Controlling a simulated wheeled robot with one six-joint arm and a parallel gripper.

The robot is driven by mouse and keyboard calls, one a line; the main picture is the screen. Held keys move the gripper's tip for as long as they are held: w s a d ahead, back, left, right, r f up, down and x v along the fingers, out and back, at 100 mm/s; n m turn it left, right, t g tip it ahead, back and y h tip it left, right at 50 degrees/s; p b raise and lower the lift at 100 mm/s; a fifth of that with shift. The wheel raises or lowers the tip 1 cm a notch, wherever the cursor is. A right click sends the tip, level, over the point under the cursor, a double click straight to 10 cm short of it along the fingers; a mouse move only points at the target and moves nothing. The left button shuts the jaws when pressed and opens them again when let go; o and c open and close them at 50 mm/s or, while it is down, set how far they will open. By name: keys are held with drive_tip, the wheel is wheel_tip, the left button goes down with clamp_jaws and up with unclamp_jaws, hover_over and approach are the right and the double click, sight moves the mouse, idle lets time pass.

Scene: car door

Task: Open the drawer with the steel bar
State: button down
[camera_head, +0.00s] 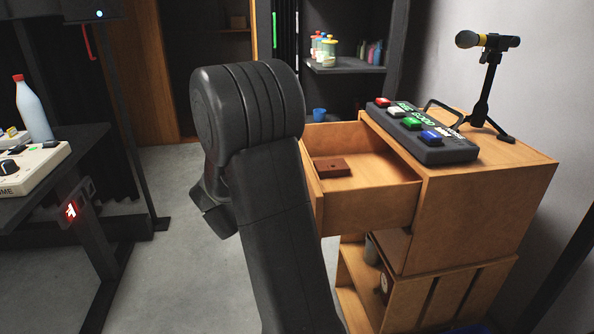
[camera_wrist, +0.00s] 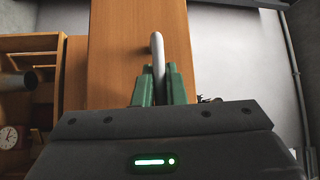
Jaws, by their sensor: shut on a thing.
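The drawer (camera_head: 375,207) of the wooden cabinet (camera_head: 480,205) stands pulled out in the head view, with a small brown block (camera_head: 332,167) inside it. In the wrist view the wooden drawer front (camera_wrist: 112,60) fills the upper middle. A pale steel bar (camera_wrist: 157,48) stands out from it. My gripper (camera_wrist: 154,82), with green fingers, is shut on the bar. In the head view my arm hides the gripper, the bar and most of the drawer front.
A button box (camera_head: 425,133) and a microphone on a stand (camera_head: 485,85) are on the cabinet top. Open shelves (camera_head: 365,285) lie below the drawer. A dark table (camera_head: 70,150) with a bottle (camera_head: 33,112) stands at left. Grey floor (camera_head: 175,260) is clear between.

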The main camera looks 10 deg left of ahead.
drive_tip(key=shift+s+a, duration=0.1)
drive_tip(key=shift+a, duration=0.15)
drive_tip(key=c, duration=1.5)
unclamp_jaws()
drive_tip(key=p+v, duration=0.1)
drive_tip(key=v, duration=1.2)
drive_tip(key=shift+s, duration=0.4)
drive_tip(key=shift+a, duration=0.15)
drive_tip(key=b+x, duration=0.1)
drive_tip(key=x, duration=1.3)
